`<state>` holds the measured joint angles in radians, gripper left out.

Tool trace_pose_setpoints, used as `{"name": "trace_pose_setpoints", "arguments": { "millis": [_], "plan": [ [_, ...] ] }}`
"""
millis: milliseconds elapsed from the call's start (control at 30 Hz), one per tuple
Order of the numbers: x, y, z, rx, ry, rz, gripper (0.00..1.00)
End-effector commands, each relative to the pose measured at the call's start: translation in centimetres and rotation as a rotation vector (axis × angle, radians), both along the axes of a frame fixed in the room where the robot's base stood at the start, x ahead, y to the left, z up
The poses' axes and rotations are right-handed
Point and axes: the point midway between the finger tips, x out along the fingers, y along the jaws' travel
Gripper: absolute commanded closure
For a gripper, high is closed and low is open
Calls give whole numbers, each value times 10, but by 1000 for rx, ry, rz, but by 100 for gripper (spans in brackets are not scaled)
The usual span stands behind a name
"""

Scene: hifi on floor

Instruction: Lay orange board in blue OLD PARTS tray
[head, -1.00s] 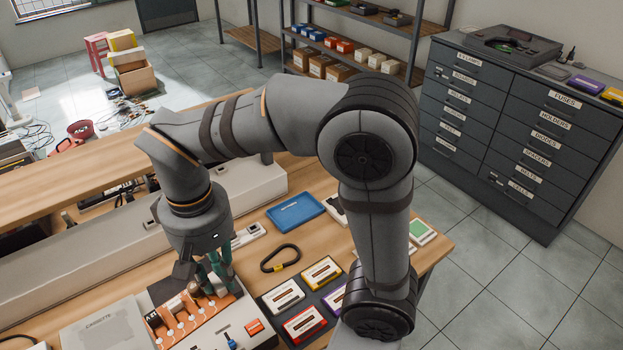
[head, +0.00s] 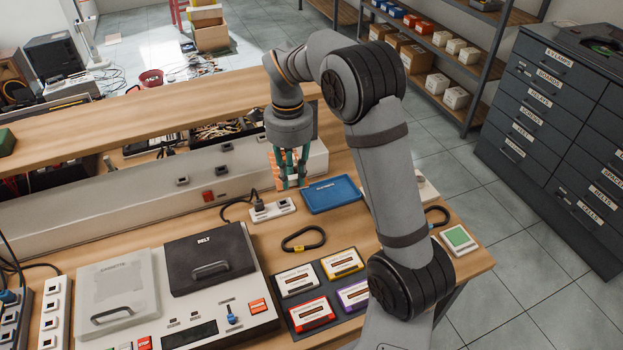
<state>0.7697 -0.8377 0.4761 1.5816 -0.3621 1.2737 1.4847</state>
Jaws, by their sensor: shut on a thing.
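My gripper (head: 290,184) points down with its green fingers shut on the orange board (head: 279,171). The board is tilted, partly hidden behind the fingers, and appears held up in front of the long grey bench unit. The blue OLD PARTS tray (head: 333,194) lies on the wooden bench just right of the gripper. It looks empty, and its label is too small to read. The board appears beside the tray, left of it in the picture; its exact height above the bench cannot be told.
A black cable loop (head: 303,239) and a dark mat (head: 323,274) with several coloured cassettes lie in front of the tray. A grey machine (head: 190,318) with a black BELT lid (head: 209,259) stands front left. A white socket strip (head: 272,211) is left of the tray.

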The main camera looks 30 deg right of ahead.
Motion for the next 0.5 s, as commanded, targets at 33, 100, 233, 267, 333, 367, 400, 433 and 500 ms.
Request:
{"name": "trace_pose_setpoints", "arguments": {
  "millis": [33,100,233,267,333,367,400,433,500],
  "plan": [
    [10,-9,-11,0,2,-111,99],
    [23,-23,-22,-1,1,-274,99],
    [41,-46,-41,-2,-2,-552,99],
    [44,-51,-45,-1,-2,-611,99],
    [50,-62,-54,-2,-5,-732,99],
    [52,-67,-57,-2,-5,-776,99],
    [55,-71,-60,-1,-6,-830,99],
    [56,-75,-63,-2,-6,-869,99],
    [59,-82,-68,-2,-6,-946,99]
  ]
}}
